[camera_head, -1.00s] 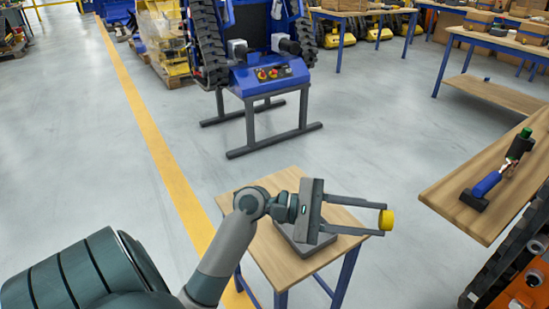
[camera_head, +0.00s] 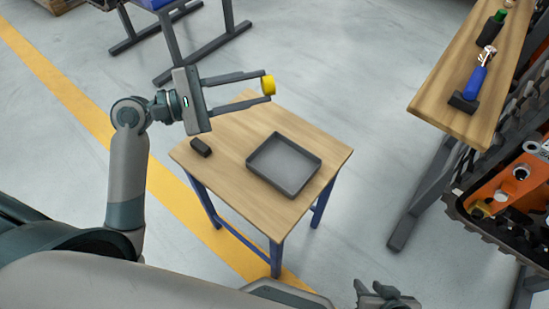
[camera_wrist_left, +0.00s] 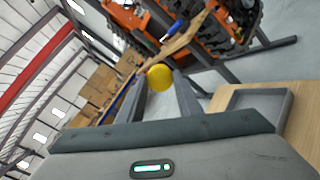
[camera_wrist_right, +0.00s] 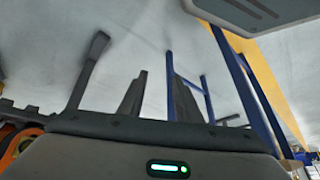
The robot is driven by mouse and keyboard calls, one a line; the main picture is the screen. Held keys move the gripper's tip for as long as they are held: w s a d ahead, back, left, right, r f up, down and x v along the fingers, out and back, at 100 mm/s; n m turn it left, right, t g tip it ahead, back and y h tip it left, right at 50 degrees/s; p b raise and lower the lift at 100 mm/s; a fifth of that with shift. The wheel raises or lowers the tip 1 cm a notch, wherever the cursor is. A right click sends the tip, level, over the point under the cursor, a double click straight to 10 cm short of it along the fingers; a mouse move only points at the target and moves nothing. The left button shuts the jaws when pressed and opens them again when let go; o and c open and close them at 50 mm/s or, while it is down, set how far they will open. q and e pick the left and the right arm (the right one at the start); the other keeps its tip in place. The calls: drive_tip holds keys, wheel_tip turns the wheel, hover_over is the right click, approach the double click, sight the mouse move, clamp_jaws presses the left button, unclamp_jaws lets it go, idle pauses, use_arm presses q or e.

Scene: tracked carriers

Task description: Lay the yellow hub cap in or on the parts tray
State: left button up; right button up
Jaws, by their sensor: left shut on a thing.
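The yellow hub cap (camera_head: 268,84) is held between the fingertips of my left gripper (camera_head: 267,89), in the air above the far side of the small table. It also shows between the fingers in the left wrist view (camera_wrist_left: 159,77). The parts tray (camera_head: 284,166) is a shallow grey square tray, empty, lying on the small wooden table. In the head view the cap appears above the tray, apart from it. A corner of the tray shows at the right of the left wrist view (camera_wrist_left: 262,94). My right gripper (camera_wrist_right: 158,78) has its fingers apart with nothing between them.
The small table (camera_head: 228,140) has blue legs and bare wood around the tray. A small black block (camera_head: 201,147) lies near its left edge. A wooden bench (camera_head: 459,80) at the right carries a blue-handled tool (camera_head: 477,82). Orange machinery (camera_head: 505,185) stands at far right.

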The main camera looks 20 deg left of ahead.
use_arm(q)
drive_tip(key=shift+d, duration=0.1)
use_arm(e)
drive_tip(key=shift+s+d+f, duration=0.1)
drive_tip(key=shift+d, duration=0.1)
